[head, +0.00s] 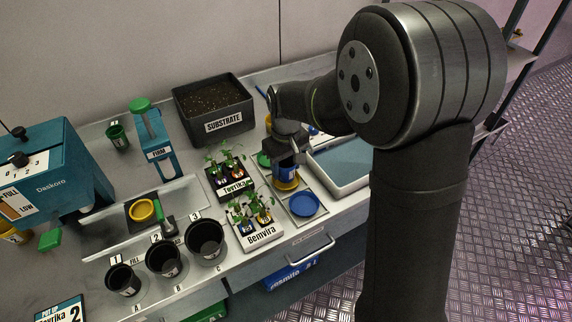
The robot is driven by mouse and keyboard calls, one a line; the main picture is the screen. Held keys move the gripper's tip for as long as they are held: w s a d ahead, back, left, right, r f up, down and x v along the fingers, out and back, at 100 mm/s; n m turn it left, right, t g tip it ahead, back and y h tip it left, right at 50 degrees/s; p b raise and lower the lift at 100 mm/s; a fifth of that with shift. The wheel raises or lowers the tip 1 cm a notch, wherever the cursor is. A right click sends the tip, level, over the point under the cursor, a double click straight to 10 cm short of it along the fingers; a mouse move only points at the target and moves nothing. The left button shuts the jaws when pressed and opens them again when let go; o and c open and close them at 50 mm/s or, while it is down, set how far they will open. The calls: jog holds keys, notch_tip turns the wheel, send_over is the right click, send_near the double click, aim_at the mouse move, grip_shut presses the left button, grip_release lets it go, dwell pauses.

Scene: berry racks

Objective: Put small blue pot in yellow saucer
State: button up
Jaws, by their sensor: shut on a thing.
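My gripper (287,153) points down over the row of coloured saucers and is shut on the small blue pot (287,172). The pot looks upright, with its upper part partly hidden by the gripper. The yellow saucer (285,186) is directly below the pot, with its front rim showing. I cannot tell whether the pot's base touches the saucer or hangs just above it.
A blue saucer (304,206) lies in front, and a green saucer (263,159) behind is partly hidden. Seedling racks Tevrika (235,188) and Bemvira (262,237) stand close on the left. A grey tray (345,182) is on the right. The substrate box (225,125) stands behind.

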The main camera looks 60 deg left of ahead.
jog(key=shift+f, duration=0.6)
jog(key=o, duration=1)
notch_tip(320, 180, up, 13)
jog(key=shift+r, duration=0.15)
notch_tip(320, 180, down, 13)
jog(key=shift+f, duration=0.1)
jog(key=shift+r, duration=0.35)
